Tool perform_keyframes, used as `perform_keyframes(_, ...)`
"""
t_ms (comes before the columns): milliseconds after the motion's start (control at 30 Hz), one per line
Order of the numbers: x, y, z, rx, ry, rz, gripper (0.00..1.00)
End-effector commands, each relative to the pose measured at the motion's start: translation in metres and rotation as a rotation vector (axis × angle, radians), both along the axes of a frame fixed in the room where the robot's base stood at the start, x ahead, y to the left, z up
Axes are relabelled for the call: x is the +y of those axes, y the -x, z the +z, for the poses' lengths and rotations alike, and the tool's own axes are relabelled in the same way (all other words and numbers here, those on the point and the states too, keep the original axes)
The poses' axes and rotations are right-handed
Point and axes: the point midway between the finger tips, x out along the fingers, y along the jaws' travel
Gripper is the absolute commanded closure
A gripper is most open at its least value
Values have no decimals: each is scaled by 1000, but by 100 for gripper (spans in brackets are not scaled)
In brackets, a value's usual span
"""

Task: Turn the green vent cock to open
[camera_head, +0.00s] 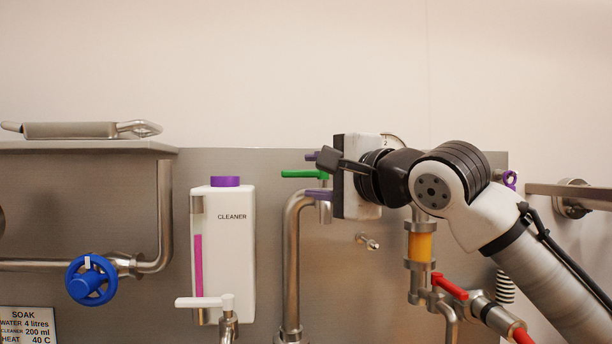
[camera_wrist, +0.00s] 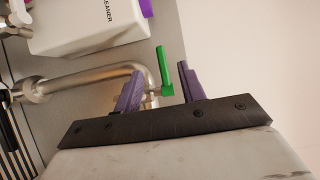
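The green vent cock (camera_head: 300,173) has a lever that lies about level and points left, on top of a bent steel pipe. My gripper (camera_head: 314,175) is at its right end, with one purple finger above the lever and one below. In the wrist view the green lever (camera_wrist: 160,62) shows in the gap between the two purple fingers (camera_wrist: 160,68). The fingers are apart, with visible space on both sides of the lever. I cannot tell whether the lever's base end lies fully within their reach.
A white cleaner bottle (camera_head: 236,240) with a purple cap stands left of the pipe (camera_head: 291,260). A blue valve wheel (camera_head: 91,280) is further left. A red-handled valve (camera_head: 449,287) and an amber sight glass (camera_head: 420,246) are below my arm. A steel panel (camera_head: 345,290) stands behind.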

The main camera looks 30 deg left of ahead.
Motion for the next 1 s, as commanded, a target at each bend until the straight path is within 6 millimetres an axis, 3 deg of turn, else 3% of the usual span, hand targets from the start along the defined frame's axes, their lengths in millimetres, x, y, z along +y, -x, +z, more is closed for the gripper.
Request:
perform_keyframes(167, 9, -4, 1, 0, 1, 0, 60)
perform_keyframes(633, 69, -28, 0, 2, -1, 3, 60)
perform_keyframes(1000, 83, -35, 0, -1, 0, 0, 60)
